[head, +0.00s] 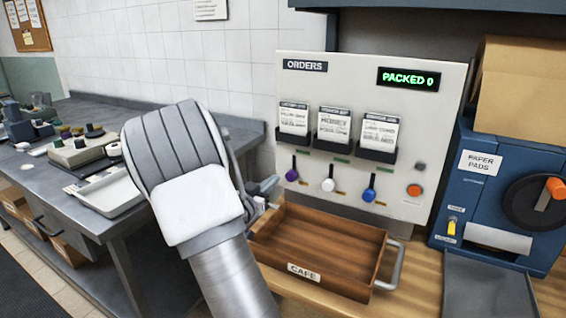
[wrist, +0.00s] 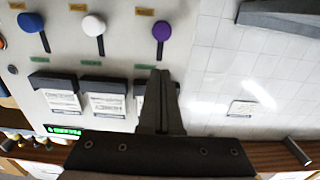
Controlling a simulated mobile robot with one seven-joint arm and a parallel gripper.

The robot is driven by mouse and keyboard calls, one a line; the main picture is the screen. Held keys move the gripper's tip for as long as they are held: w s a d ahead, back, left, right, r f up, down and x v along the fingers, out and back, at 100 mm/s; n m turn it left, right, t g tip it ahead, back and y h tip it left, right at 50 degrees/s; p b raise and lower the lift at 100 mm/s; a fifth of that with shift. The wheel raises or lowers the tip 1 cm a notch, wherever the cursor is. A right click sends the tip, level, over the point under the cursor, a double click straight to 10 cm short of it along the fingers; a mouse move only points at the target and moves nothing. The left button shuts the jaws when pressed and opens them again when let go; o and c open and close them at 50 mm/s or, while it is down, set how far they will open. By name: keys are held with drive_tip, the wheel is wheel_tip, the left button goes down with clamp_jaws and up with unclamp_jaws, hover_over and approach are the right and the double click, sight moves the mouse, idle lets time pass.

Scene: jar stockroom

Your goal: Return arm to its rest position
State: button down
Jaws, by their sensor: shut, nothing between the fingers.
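My gripper (wrist: 160,76) is shut and empty in the wrist view, its two dark fingers pressed together in front of the orders panel (wrist: 120,55), which appears upside down there. In the head view my arm rises in the middle and hides most of the hand. A small grey part of my gripper (head: 266,186) shows beside the arm, at the panel's left edge and above the back left corner of the wooden CAFE tray (head: 305,272). The tray looks empty. Whether the fingers touch the panel, I cannot tell.
The orders panel carries three cards, purple (head: 292,175), white (head: 328,185) and blue (head: 369,194) levers and an orange button (head: 414,190). Its display (head: 408,79) reads PACKED 0. A blue paper pads machine (head: 480,195) stands right. A grey bench (head: 110,215) with jars is left.

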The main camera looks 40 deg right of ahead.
drive_tip(key=s+a+r+n+t+y, duration=0.15)
drive_tip(key=a+r+n+y, duration=0.25)
drive_tip(key=a+y, duration=0.6)
drive_tip(key=s+a+r+n+t+y, duration=0.1)
drive_tip(key=a+r+n+t+y, duration=0.3)
drive_tip(key=a, duration=1)
drive_tip(key=s+a+f+n+g+y, duration=0.1)
drive_tip(key=s+a+n+g, duration=0.2)
drive_tip(key=s, duration=0.9)
drive_tip(key=s+a+f+n+g+y, duration=0.2)
drive_tip(key=s+a+n+g, duration=0.15)
drive_tip(key=s, duration=0.95)
wheel_tip(320, 180, up, 14)
drive_tip(key=p, duration=1.4)
drive_tip(key=shift+w+a+r+m, duration=0.15)
drive_tip(key=shift+w+m, duration=0.3)
